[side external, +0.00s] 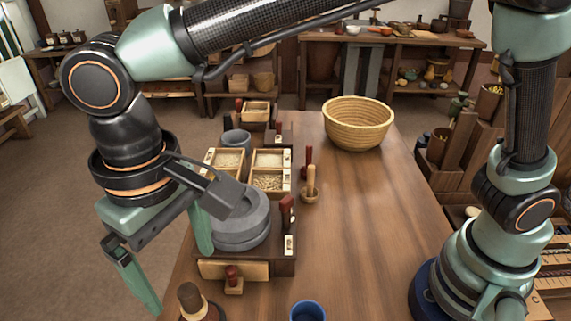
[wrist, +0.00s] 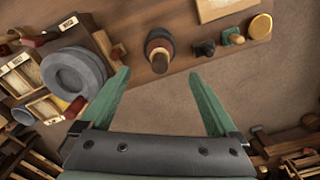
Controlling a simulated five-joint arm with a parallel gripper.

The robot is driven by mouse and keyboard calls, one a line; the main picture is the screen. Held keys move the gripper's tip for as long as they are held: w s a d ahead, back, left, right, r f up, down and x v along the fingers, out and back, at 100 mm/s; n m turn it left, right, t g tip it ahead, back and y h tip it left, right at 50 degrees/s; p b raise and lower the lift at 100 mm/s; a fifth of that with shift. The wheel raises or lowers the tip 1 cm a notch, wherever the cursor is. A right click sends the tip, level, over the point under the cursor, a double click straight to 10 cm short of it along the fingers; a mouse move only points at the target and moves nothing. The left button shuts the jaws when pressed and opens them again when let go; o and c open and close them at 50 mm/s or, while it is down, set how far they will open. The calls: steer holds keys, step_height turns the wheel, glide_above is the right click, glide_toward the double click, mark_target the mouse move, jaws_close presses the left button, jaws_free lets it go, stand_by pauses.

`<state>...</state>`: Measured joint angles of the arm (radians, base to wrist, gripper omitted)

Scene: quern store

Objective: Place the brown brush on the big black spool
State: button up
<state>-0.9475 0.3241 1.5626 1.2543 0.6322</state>
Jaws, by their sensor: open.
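My gripper (side external: 180,280) is open and empty, with its two green fingers spread and pointing down near the table's left edge. In the wrist view my gripper (wrist: 158,74) has a brown-topped upright piece (wrist: 158,50) ahead of and between its fingertips, apart from both. That piece, with a pale band and dark lower part, also shows at the bottom of the side view (side external: 190,297); it may be the brown brush. A small dark piece (wrist: 203,48) stands to its right in the wrist view. I cannot clearly make out which thing is the big black spool.
A grey round quern stone (side external: 240,222) sits in a wooden stand beside compartment boxes (side external: 268,181) and red-handled pieces. A blue cup (side external: 307,311) is at the front. A wooden pestle (side external: 311,180) and woven basket (side external: 357,125) stand farther back. The table's right-middle is clear.

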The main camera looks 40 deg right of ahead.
steer(key=shift+r, duration=0.8)
steer(key=w+d+r+m+t+y, duration=0.1)
steer(key=w+d+r+t, duration=0.15)
steer(key=d, duration=1.05)
steer(key=w+d+r+m+t, duration=0.1)
steer(key=w+d+r, duration=0.15)
steer(key=d, duration=0.95)
steer(key=s+d+f+m+t+h, duration=0.1)
steer(key=s+d+f+t, duration=0.1)
steer(key=d, duration=0.8)
steer(key=shift+d+f+m, duration=0.3)
steer(key=shift+d+f, duration=0.1)
steer(key=shift+f, duration=0.2)
